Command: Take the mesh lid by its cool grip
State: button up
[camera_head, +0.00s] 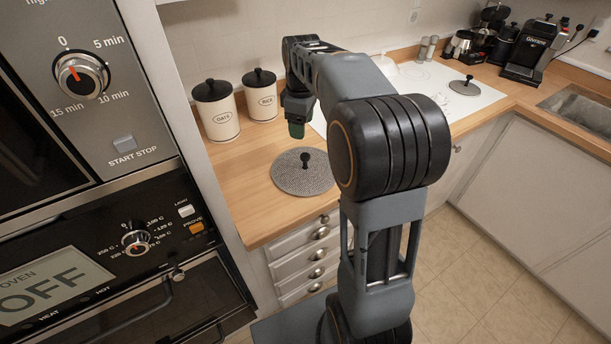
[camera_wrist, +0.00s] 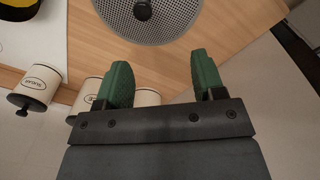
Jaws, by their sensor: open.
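The mesh lid (camera_head: 290,181) is a round grey perforated disc lying flat on the wooden counter, with a black knob (camera_head: 305,158) upright at its centre. In the wrist view the lid (camera_wrist: 175,22) is at the top, partly cut off by the frame, and its knob (camera_wrist: 142,11) is near the top edge. My gripper (camera_head: 297,131) hangs above the counter near the lid, beside the canisters. In the wrist view its green fingers (camera_wrist: 162,70) are apart with nothing between them; the knob lies beyond the tips.
Another knobbed lid (camera_head: 466,88) lies on the white panel (camera_head: 425,80). A coffee machine (camera_head: 530,52) stands at the back right. Wall ovens (camera_head: 100,270) border the counter's left side.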

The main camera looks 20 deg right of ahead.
aim_at(305, 154)
jog(key=shift+n+g, duration=0.3)
jog(key=shift+n, duration=0.5)
jog(key=w+f, duration=0.1)
jog(key=f, duration=0.2)
jog(key=d+f, duration=0.1)
jog(key=f, duration=0.2)
jog(key=w+d+f, duration=0.1)
jog(key=f, duration=0.3)
jog(key=shift+w+b, duration=0.35)
jog(key=shift+d+f+p, duration=0.15)
jog(key=shift+f+p, duration=0.3)
jog(key=shift+f, duration=2.8)
jog(key=shift+c, duration=0.4)
jog(key=c, duration=1)
jog(key=shift+r, duration=0.1)
